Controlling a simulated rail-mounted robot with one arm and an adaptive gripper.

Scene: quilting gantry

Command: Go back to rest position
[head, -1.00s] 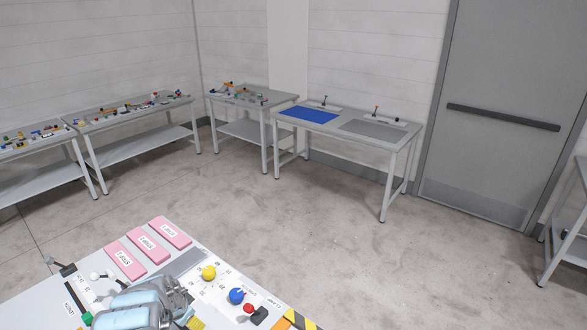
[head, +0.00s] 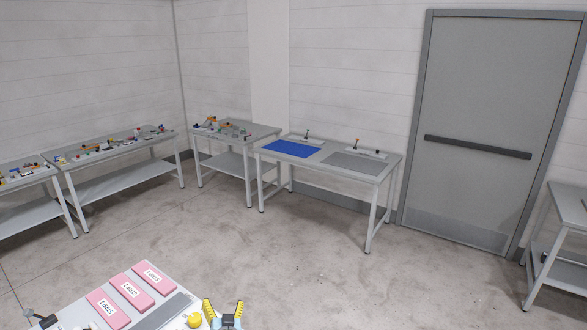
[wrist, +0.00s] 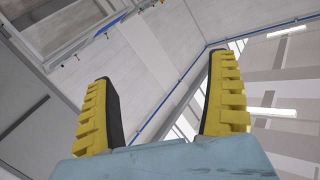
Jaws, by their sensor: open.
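My gripper (head: 223,312) shows at the bottom of the head view, with its two yellow ridged fingers pointing up and spread apart. It stands over the near panel's edge, right of a yellow ball-shaped knob (head: 194,320). In the wrist view my gripper (wrist: 165,105) is open, with nothing between the fingers. Beyond them that view shows walls and ceiling, tilted.
The near panel (head: 180,285) carries several pink labelled blocks (head: 132,291). Across the open floor (head: 290,270) stand a table with a blue mat (head: 292,149), other tables with small parts (head: 105,148), and a grey door (head: 480,130).

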